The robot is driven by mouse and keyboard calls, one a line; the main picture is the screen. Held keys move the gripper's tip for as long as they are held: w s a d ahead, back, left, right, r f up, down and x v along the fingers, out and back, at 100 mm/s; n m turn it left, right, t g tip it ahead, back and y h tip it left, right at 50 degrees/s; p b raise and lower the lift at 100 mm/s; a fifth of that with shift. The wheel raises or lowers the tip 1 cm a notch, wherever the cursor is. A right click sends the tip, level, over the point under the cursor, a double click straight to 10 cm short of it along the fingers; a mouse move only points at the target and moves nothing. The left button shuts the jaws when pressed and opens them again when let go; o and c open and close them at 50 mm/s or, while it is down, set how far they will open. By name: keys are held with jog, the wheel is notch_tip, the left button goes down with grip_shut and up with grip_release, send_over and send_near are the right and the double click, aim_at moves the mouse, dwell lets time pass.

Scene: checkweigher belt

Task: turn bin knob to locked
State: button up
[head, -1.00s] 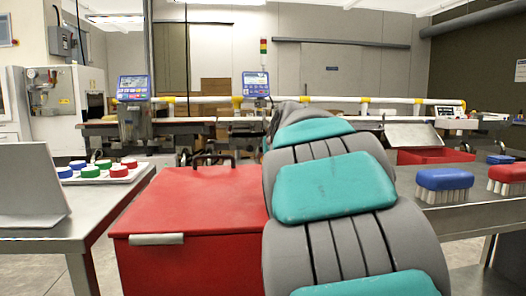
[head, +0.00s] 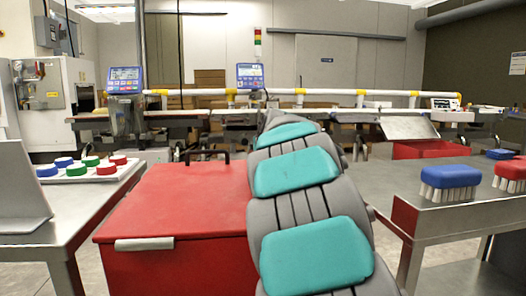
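A large red bin (head: 180,200) with a closed flat lid stands just in front of me, left of my arm. It has a pale latch-like strip (head: 145,243) on its front edge and a dark handle (head: 206,154) at its far edge. A second red bin (head: 428,149) sits under the conveyor at the right. I cannot make out a knob on either bin. My grey and teal arm reaches forward past the near bin's right side.
A metal table (head: 50,210) with a tray of coloured caps (head: 92,171) stands at the left. A metal bench (head: 440,210) with a blue brush (head: 450,178) and a red brush (head: 511,172) is at the right. The checkweigher belt (head: 160,118) with its screens crosses the back.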

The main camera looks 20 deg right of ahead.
jog(key=shift+w, duration=0.1)
grip_shut()
dwell(0.7)
